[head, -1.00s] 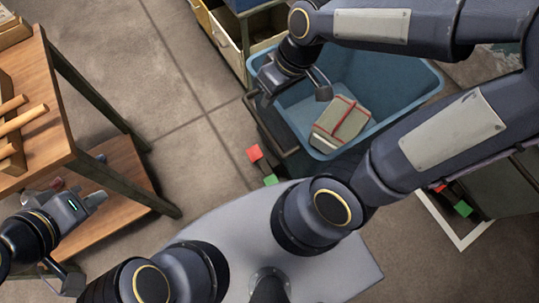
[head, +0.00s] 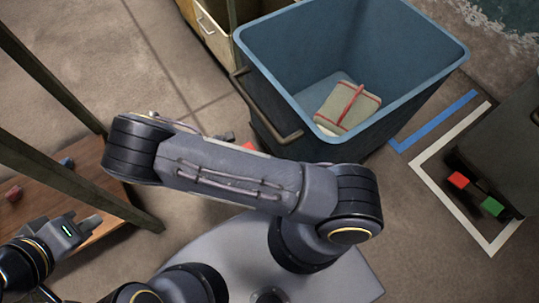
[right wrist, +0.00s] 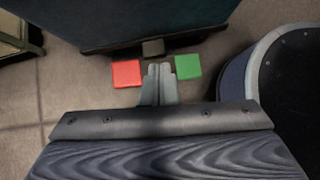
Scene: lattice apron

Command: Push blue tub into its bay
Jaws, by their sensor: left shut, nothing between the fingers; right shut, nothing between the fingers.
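The blue tub (head: 285,80) stands on the floor, upper right of centre in the head view. A dark bar handle (head: 270,108) is on its near left side, and a folded grey-green parcel with a red band (head: 347,107) lies inside. My left gripper (head: 90,222) is shut and empty at lower left, away from the tub. My right gripper is hidden in the head view. In the right wrist view it (right wrist: 159,72) is shut, pointing between a red block (right wrist: 126,74) and a green block (right wrist: 188,67), below a dark blue wall (right wrist: 155,18), likely the tub's. Contact cannot be told.
A blue floor strip (head: 435,121) and a white floor outline (head: 430,178) lie right of the tub. A dark bin (head: 505,145) stands there, with red (head: 458,180) and green (head: 492,207) blocks. A drawer unit (head: 212,30) is behind left. A wooden shelf (head: 95,205) is left.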

